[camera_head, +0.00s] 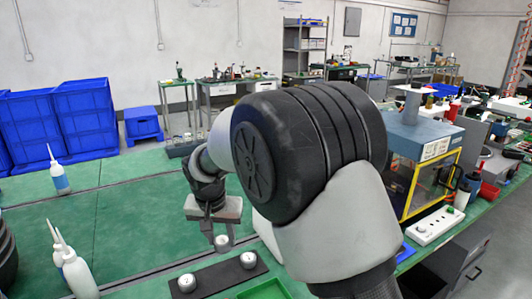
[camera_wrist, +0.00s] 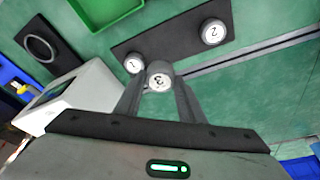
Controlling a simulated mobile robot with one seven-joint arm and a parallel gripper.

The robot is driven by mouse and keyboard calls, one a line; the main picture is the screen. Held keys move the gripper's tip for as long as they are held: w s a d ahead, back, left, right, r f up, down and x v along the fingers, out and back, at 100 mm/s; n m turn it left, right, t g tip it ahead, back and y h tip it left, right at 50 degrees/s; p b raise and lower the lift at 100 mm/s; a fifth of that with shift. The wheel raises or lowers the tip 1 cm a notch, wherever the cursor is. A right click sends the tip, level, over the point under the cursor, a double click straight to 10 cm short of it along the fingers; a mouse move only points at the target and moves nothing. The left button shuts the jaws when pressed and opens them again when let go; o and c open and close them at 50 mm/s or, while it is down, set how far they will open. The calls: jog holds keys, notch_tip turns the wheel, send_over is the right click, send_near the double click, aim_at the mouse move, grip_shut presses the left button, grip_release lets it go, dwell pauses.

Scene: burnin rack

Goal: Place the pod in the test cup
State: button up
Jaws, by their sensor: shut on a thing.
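My gripper (camera_head: 216,225) is shut on a small white-topped pod (camera_head: 222,243), held above the bench. In the wrist view my gripper (camera_wrist: 159,88) has its fingers on both sides of this pod (camera_wrist: 158,77), whose top reads 3. Two similar pods, a left one (camera_wrist: 134,64) and one marked 2 (camera_wrist: 213,32), stand on a black mat (camera_wrist: 170,38), which shows below the gripper in the head view (camera_head: 217,277). At the wrist view's upper left, a black square with a round grey ring (camera_wrist: 40,47) looks like the test cup. My arm may hide it in the head view.
A white box with a dark screen (camera_wrist: 85,92) stands near the ringed square. A green tray (camera_wrist: 108,12) lies beside the mat. White bottles (camera_head: 76,270) stand at the left in the head view. The green bench (camera_head: 120,222) between is clear.

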jog(key=d+r, duration=0.2)
jog(key=d, duration=1.6)
jog(key=s+d+r+p, duration=0.3)
jog(key=s+d+p, duration=0.5)
jog(key=d+p, duration=0.3)
jog(key=shift+p, duration=0.9)
jog(key=shift+w+n, duration=0.15)
jog(key=shift+n, duration=0.15)
